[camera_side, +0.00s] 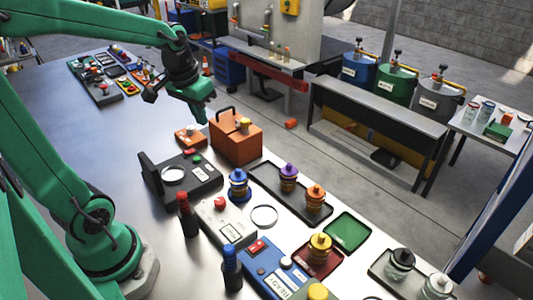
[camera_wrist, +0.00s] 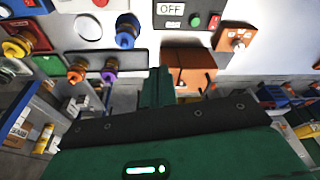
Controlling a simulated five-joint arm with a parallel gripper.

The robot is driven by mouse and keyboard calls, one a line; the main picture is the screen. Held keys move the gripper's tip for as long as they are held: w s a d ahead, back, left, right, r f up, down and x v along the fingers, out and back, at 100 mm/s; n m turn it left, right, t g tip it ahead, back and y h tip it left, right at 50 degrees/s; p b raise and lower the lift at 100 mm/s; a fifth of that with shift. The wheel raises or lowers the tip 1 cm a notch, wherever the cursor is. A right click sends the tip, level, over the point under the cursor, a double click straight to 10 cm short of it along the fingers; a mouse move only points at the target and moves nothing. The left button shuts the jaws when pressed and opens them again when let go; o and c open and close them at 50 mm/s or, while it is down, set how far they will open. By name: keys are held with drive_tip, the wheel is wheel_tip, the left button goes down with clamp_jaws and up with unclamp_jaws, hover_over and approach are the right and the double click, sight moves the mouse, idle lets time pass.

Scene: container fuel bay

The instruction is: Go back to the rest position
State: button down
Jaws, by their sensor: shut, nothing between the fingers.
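My green arm reaches in from the left in the side view, and my gripper (camera_side: 202,117) hangs above the table (camera_side: 85,135), over its far part near the orange box. The gripper is shut and empty. In the wrist view my gripper (camera_wrist: 157,75) shows as a green shape with its fingers together, and nothing is held. The orange box (camera_side: 236,142) with a dark handle stands below and to the right of the gripper in the side view, apart from it. It also shows in the wrist view (camera_wrist: 185,65), just beyond the fingertips.
A dark device (camera_side: 180,172) with a round plate, a small orange box (camera_side: 190,137) and a black tray (camera_side: 264,180) with capped jars lie nearby. A green tray (camera_side: 347,230) and a blue panel (camera_side: 272,262) are nearer.

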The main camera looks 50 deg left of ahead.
drive_tip(key=s+d+r+m+t, duration=0.3)
drive_tip(key=s+d, duration=0.5)
drive_tip(key=d, duration=0.1)
drive_tip(key=shift+d+h, duration=0.35)
drive_tip(key=shift+h, duration=0.05)
idle(0.7)
